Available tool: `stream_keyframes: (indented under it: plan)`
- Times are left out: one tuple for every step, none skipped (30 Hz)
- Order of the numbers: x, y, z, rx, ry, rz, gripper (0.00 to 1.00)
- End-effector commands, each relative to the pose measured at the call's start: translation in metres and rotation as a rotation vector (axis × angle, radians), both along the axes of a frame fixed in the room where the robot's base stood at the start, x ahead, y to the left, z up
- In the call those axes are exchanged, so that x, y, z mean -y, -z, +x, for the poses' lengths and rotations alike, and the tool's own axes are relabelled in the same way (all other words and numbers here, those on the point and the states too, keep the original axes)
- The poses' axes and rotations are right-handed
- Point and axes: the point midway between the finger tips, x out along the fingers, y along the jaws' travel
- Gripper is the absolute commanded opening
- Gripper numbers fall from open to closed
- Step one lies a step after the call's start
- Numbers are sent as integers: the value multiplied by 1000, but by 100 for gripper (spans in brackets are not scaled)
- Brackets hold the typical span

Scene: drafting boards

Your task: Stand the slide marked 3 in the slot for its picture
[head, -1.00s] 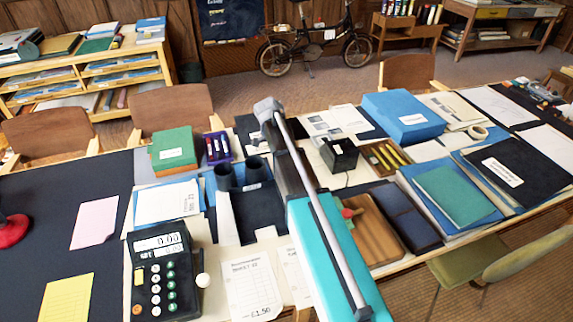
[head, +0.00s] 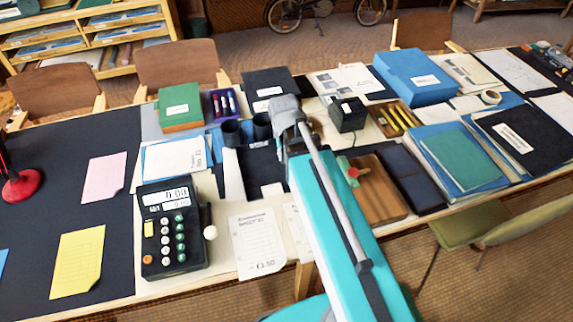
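I cannot make out a slide marked 3 or a slotted holder with pictures in the head view. My teal arm with its grey rod reaches over the table from the front edge, up to a grey joint above the dark tray (head: 262,172). My gripper's fingers cannot be made out; the arm hides whatever lies behind it.
A calculator (head: 172,228), price sheet (head: 257,243), pink sheet (head: 104,177) and yellow sheet (head: 77,262) lie left of my arm. A brown wooden board (head: 380,190), black box (head: 348,114), pencil tray (head: 396,118) and blue box (head: 415,77) are right. The dark mat (head: 50,150) has bare room.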

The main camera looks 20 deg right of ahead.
Motion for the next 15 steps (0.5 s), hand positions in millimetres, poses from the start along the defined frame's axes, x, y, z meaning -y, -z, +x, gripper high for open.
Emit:
stream_keyframes:
  plan:
    - [-4, 0, -15, -3, -56, 15, 43]
    - [-6, 0, -20, -5, -89, 23, 43]
    - [-8, 0, -25, -6, -129, 32, 43]
    - [-10, 0, -28, -7, -154, 38, 43]
    - [-11, 0, -31, -8, -176, 45, 43]
    - [-13, 0, -34, -8, -200, 50, 43]
    - [-14, 0, -35, -8, -214, 53, 43]
    - [-14, 0, -37, -8, -225, 55, 43]
    - [-15, 0, -37, -8, -235, 57, 43]
    - [-15, 0, -38, -8, -240, 59, 43]
    - [-15, 0, -38, -8, -243, 59, 43]
    - [-15, 0, -38, -8, -245, 60, 43]
    - [-15, 0, -37, -8, -245, 60, 43]
    - [-15, 0, -37, -8, -245, 60, 43]
    - [-15, 0, -37, -8, -244, 59, 43]
